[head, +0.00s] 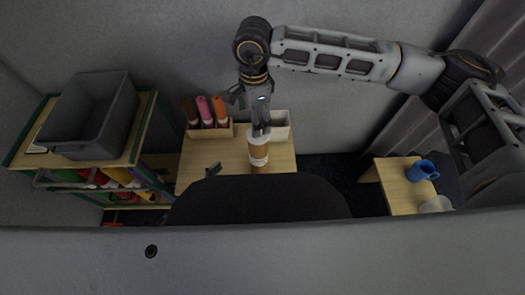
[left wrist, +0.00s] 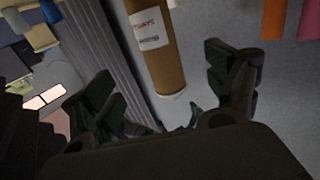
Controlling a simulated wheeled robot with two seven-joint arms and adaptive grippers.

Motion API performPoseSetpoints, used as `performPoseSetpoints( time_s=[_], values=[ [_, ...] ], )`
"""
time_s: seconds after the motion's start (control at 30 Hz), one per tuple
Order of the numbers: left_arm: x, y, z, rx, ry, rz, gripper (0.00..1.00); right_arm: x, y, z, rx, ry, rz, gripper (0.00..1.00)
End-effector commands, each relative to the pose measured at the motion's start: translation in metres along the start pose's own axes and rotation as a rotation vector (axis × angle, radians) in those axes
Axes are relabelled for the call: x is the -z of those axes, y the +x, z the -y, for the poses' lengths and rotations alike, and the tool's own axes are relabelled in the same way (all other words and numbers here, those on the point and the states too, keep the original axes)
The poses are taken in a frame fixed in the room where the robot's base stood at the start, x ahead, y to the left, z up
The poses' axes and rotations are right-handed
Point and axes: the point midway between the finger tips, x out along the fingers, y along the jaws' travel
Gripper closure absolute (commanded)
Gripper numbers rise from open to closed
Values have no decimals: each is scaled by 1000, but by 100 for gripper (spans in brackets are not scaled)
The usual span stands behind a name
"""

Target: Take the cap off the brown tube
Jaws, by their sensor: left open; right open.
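The brown tube (head: 258,156) stands upright near the middle of the wooden table, with a white label and a pale top. It also shows in the left wrist view (left wrist: 158,52), upside down in the picture, its pale end lowest. My right gripper (head: 262,130) reaches down to the tube's top; it is open, and contact with the cap cannot be made out. My left gripper (left wrist: 166,95) is open, with the tube seen in the gap between its fingers, apparently apart from them.
A wooden rack (head: 211,132) with brown, pink and orange tubes stands behind left. A pale open box (head: 281,133) is behind the tube. A shelf with a grey bin (head: 88,141) is at the left. A blue mug (head: 421,171) sits on a small table at the right.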

Motion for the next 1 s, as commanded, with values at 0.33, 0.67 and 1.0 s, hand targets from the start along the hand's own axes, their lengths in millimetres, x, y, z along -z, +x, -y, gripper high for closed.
performPoseSetpoints(
  time_s=[0.33, 0.67, 1.0],
  values=[
    [5, 0, -4, -12, -1, -12, 13, 7, -1, -1, 12, -17, -40, 14],
    [5, 2, -4, -11, -1, -13, 13, 7, -1, -1, 12, -16, -39, 14],
    [5, 21, -4, -11, -1, -14, 13, 7, -1, -1, 12, -16, -39, 14]
  ],
)
